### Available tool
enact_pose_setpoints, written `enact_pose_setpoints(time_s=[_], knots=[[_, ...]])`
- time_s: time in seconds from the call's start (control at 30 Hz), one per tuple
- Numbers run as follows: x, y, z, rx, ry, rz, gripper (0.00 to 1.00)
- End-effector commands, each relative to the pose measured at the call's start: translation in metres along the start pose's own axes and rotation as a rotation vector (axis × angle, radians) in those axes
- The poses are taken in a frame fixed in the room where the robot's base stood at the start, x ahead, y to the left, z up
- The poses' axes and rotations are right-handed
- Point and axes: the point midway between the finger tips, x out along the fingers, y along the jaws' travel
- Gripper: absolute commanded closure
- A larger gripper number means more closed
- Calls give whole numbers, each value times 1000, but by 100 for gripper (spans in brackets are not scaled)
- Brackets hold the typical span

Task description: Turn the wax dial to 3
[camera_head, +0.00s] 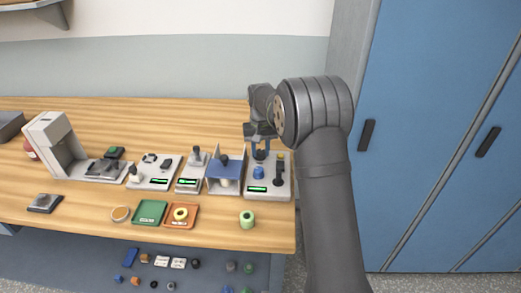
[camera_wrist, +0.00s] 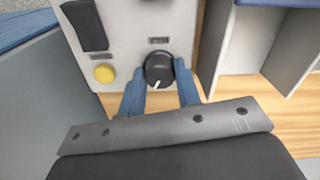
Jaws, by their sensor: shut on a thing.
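A round black dial (camera_wrist: 158,62) with a white pointer line shows in the wrist view, on a pale panel (camera_wrist: 128,22). The white line points down and slightly left in that view. A small label plate (camera_wrist: 159,40) sits beside the dial, too small to read. My gripper (camera_wrist: 160,74) has its blue fingers on either side of the dial and is shut on it. In the head view my gripper (camera_head: 261,153) reaches down over the rightmost device (camera_head: 252,190), which has a green display (camera_head: 257,189). The dial is hard to make out there.
The panel also carries a yellow button (camera_wrist: 104,73) and a black handle (camera_wrist: 87,25). A blue-topped stand (camera_head: 226,167) is close to the left of the device. A green bobbin (camera_head: 247,218) stands in front. Blue cabinets (camera_head: 420,120) stand to the right.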

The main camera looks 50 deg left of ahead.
Motion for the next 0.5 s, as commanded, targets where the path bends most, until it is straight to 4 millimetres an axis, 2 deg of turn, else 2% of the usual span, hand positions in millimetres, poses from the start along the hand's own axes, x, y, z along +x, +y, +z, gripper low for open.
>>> enact_pose_setpoints(time_s=[0.2, 0.5], knots=[[-1, 0, 0, 139, 2, 0, 92], [-1, 0, -1, 240, 2, 0, 92]])
